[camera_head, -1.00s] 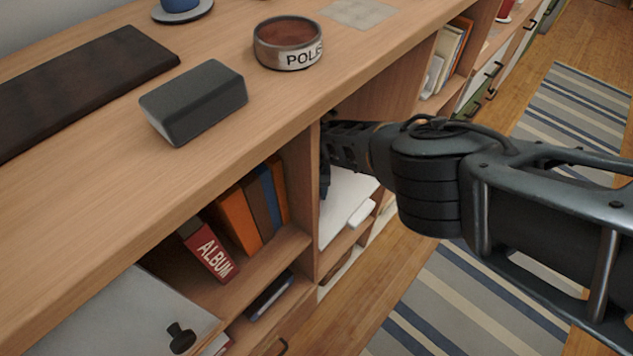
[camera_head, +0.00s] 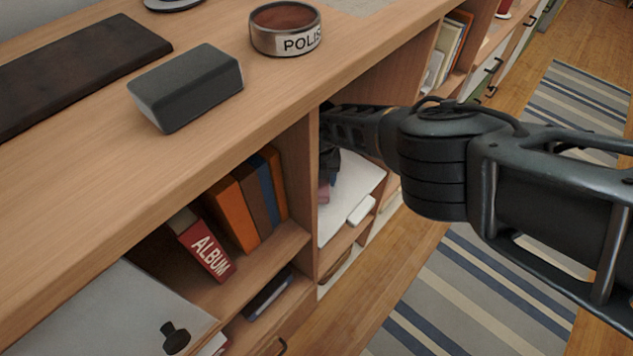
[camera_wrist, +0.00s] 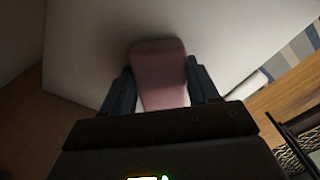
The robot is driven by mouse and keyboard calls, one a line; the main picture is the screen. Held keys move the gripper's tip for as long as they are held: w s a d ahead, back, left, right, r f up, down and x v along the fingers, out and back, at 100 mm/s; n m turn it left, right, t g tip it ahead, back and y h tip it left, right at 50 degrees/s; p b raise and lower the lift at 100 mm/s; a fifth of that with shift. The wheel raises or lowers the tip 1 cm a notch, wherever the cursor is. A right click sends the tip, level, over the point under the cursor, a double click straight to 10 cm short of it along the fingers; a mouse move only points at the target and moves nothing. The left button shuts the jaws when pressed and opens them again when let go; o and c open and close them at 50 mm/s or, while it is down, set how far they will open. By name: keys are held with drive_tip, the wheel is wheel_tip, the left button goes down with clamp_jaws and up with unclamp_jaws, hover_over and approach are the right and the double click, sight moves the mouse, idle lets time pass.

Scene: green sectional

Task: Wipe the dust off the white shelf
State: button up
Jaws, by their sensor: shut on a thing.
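The white shelf (camera_head: 350,192) lies inside an open compartment of the wooden cabinet, below the top board. It fills much of the wrist view (camera_wrist: 85,60). My gripper (camera_wrist: 160,85) is shut on a pink block-like pad (camera_wrist: 160,62), with one dark finger on each side of it. The pad is over the white shelf; I cannot tell whether it touches. A darker patch shows around the pad's far end, dust or shadow. In the head view, my gripper (camera_head: 329,163) is inside the compartment, partly hidden by the divider, and a bit of the pad shows below it.
The wooden divider (camera_head: 303,180) stands close left of my gripper, and the top board (camera_head: 215,135) is above. A small white piece (camera_head: 361,210) lies at the shelf's front edge. Books, including a red album (camera_head: 206,250), fill the left compartment. The polish tin (camera_head: 286,30) stands on top.

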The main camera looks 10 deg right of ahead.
drive_tip(key=shift+w+d+f+b, duration=0.15)
drive_tip(key=shift+w+d+b, duration=0.35)
drive_tip(key=shift+d+b, duration=0.2)
drive_tip(key=shift+w+d+f+b, duration=0.1)
drive_tip(key=shift+w+d+b, duration=0.4)
drive_tip(key=shift+d+b, duration=0.15)
drive_tip(key=shift+w+d+r, duration=0.1)
drive_tip(key=shift+w+d, duration=0.05)
drive_tip(key=shift+d, duration=0.05)
drive_tip(key=w+d+b, duration=0.1)
drive_tip(key=b, duration=0.1)
drive_tip(key=w+d+b, duration=0.1)
drive_tip(key=shift+d+f+b, duration=0.3)
drive_tip(key=shift+d+b, duration=0.1)
drive_tip(key=shift+w+d+r, duration=0.1)
drive_tip(key=shift+d+r, duration=0.05)
drive_tip(key=shift+d, duration=0.1)
wheel_tip(320, 180, up, 6)
drive_tip(key=p, duration=0.6)
